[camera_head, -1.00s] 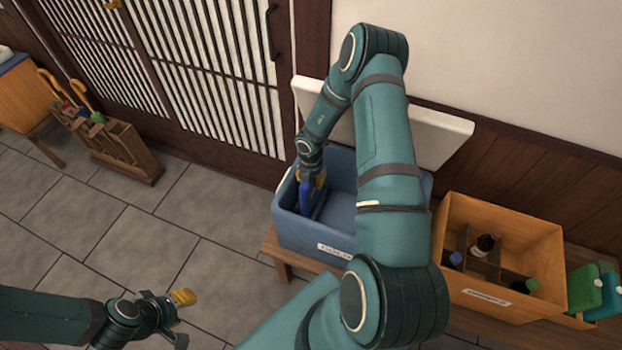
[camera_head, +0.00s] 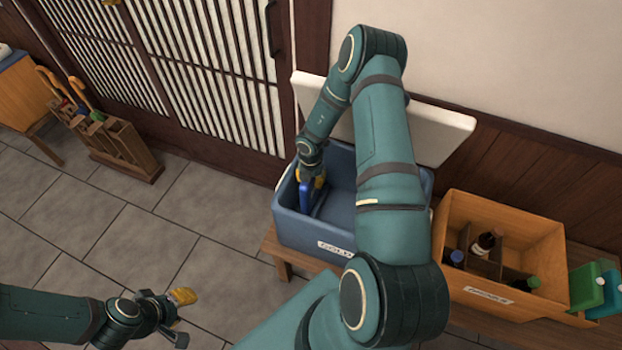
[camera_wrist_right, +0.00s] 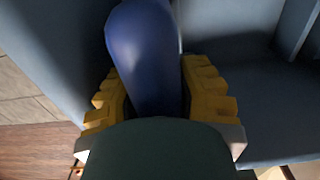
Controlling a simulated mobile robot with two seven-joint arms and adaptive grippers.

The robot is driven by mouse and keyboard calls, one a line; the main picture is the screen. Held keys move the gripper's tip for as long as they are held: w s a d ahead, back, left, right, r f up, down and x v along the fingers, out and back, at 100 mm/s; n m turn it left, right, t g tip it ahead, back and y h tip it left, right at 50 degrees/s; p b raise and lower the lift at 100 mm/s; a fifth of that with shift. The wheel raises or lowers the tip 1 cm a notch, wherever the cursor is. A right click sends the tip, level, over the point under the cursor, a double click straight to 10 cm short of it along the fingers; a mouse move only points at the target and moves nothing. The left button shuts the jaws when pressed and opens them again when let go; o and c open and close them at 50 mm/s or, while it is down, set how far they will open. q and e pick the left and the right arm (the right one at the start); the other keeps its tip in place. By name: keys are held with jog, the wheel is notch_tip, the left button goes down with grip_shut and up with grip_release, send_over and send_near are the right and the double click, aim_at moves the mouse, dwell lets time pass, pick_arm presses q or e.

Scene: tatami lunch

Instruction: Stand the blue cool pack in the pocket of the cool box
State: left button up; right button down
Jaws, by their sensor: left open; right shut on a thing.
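The blue cool pack (camera_head: 306,197) is inside the left end of the blue cool box (camera_head: 300,232), close to its left wall. My right gripper (camera_head: 313,180) reaches down into the box and is shut on the pack's upper part. In the right wrist view the pack (camera_wrist_right: 145,50) sits between the yellow fingers (camera_wrist_right: 155,98), with grey-blue box walls around it. The pack's lower end and the pocket's bottom are hidden. My left gripper (camera_head: 178,314) is open and empty over the floor at the lower left, well away from the box.
The white lid (camera_head: 440,130) leans behind the cool box. A wooden crate (camera_head: 540,255) with bottles stands to its right, with green packs (camera_head: 600,290) beyond. A wooden umbrella stand (camera_head: 125,150) is at the left. The tiled floor between is clear.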

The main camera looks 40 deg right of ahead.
jog(key=shift+f, duration=0.1)
jog(key=shift+f+b, duration=0.45)
jog(key=shift+f, duration=0.25)
jog(key=shift+f+b, duration=0.65)
jog(key=shift+f, duration=0.4)
jog(key=shift+f+b, duration=0.45)
jog(key=shift+f, duration=0.3)
